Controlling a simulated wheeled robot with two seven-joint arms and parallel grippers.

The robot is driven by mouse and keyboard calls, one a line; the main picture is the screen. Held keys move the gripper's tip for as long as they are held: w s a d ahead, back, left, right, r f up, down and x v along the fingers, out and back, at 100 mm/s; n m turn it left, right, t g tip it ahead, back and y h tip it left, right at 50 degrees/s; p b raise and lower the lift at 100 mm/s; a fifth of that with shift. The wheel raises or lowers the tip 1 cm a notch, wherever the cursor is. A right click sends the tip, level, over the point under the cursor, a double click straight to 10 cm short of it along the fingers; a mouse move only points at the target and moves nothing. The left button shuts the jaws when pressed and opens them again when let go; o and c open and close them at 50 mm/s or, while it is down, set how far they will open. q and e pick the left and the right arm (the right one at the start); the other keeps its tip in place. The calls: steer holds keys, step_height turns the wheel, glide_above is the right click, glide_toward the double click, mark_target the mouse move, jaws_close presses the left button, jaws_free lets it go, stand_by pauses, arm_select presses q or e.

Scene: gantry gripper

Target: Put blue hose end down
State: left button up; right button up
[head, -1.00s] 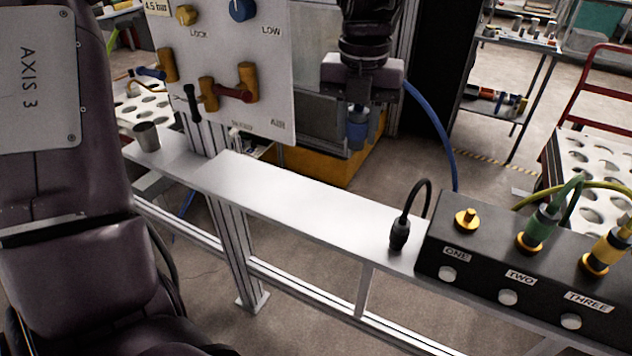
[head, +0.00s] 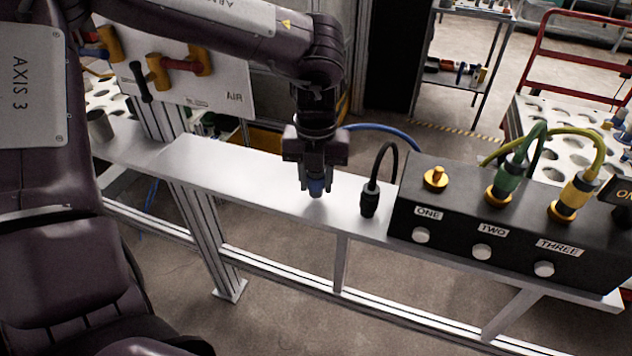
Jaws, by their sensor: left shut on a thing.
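My left gripper (head: 315,183) hangs pointing down over the shelf, left of the black connector box. It is shut on the blue hose end (head: 316,187), whose lower part shows below the fingers. The hose end is upright and at or just above the metal shelf (head: 225,172); I cannot tell whether it touches. The blue hose (head: 385,130) runs from behind the gripper to the right, behind the box. My right gripper is not in view.
A black hose end (head: 370,198) stands on the shelf between my gripper and the black box (head: 405,190). Green (head: 508,175) and yellow (head: 577,195) hose ends sit on sockets two and three; socket one (head: 435,178) has no hose. A grey cup (head: 99,125) stands at far left.

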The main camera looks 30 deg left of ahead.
arm_select(q)
steer(key=shift+w+f, duration=0.1)
steer(key=shift+f, duration=0.6)
steer(key=shift+r, duration=0.1)
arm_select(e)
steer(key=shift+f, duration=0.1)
arm_select(q)
steer(key=o, duration=1)
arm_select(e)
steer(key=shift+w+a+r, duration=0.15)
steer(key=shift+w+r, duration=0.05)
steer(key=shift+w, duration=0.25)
